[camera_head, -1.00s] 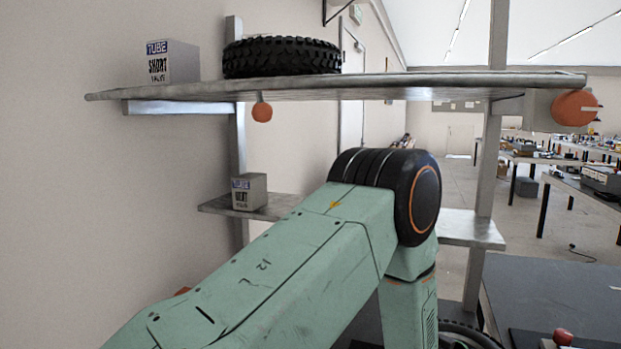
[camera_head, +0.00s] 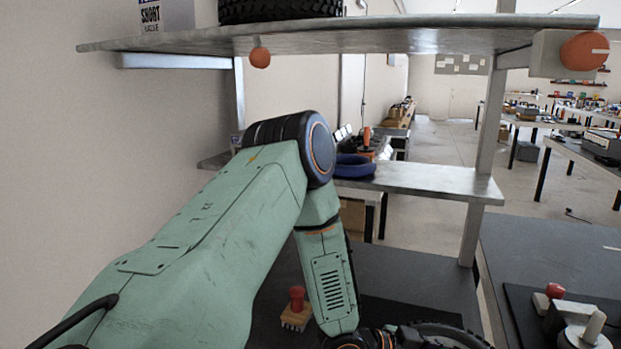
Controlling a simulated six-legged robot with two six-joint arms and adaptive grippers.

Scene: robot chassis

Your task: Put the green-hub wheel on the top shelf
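A wheel with a black knobbly tyre (camera_head: 450,331) shows at the bottom edge, partly cut off; its hub colour cannot be seen. My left arm comes in from the left and bends down to the wheel. Its wrist is at the bottom edge beside the tyre, and the gripper's fingers cannot be made out. The top shelf (camera_head: 350,40) crosses the upper picture. Another black tyre (camera_head: 280,10) lies flat on it, cut by the top edge, with its hub hidden. My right gripper is not in view.
A "SHORT" box (camera_head: 166,16) stands on the top shelf's left. The top shelf's right half looks bare. A lower shelf (camera_head: 430,181) has a blue ring (camera_head: 356,167) seen at its back edge. A red-knobbed brush (camera_head: 297,308) stands on the dark table (camera_head: 400,285).

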